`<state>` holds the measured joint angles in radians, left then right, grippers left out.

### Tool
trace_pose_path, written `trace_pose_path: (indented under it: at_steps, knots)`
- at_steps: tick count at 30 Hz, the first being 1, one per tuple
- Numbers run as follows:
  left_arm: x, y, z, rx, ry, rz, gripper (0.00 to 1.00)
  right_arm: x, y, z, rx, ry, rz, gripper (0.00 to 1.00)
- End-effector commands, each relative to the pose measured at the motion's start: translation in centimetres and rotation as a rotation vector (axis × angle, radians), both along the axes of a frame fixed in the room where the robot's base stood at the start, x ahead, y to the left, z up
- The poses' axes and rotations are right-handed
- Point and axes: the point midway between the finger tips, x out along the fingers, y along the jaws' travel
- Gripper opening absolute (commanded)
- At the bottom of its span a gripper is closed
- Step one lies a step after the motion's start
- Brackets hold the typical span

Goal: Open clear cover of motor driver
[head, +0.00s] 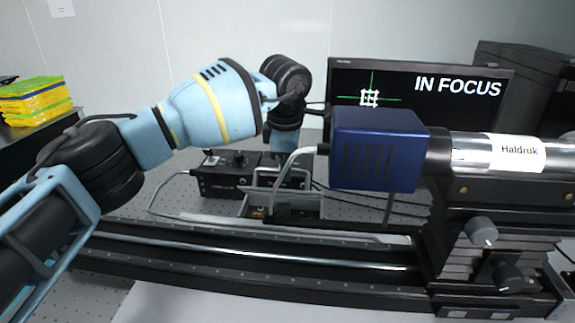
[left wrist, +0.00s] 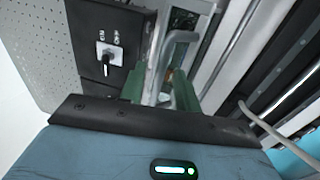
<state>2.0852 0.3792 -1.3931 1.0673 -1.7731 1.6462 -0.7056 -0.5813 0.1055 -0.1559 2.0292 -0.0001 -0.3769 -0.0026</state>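The motor driver (head: 284,211) sits on the optical table behind the black rail in the head view, partly hidden by my arm and the blue camera box. A pale clear panel, seemingly its cover (head: 262,190), shows at its left. In the left wrist view a grey bent handle (left wrist: 178,40) stands over a green circuit board. My left gripper (left wrist: 160,88) has its two green fingers apart, with the lower end of the handle seen between them; I cannot tell whether they touch it. In the head view the fingers are hidden. My right gripper is not in view.
A black control box (head: 222,178) with a knob stands left of the driver. The blue camera box (head: 376,150) and silver tube (head: 484,153) are close on the right. A monitor (head: 420,90) reads "IN FOCUS". The long black rail (head: 250,262) crosses in front, with cables around.

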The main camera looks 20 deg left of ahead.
Motion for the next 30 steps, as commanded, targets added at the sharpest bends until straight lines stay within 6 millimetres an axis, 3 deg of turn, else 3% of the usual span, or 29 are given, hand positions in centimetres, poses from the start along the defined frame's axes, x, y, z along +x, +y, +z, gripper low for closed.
trace_pose_path:
  at_steps: [13,25,30]
  knots:
    - [-1.2,-0.3,6.3,0.001,-0.002,-0.001,0.33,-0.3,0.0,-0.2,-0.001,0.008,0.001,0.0]
    - [-1.4,-0.3,7.1,0.0,0.0,0.0,0.33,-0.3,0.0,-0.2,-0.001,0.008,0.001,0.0]
    - [-1.5,-1.4,6.8,-0.064,-0.002,-0.023,0.1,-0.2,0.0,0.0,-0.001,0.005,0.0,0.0]
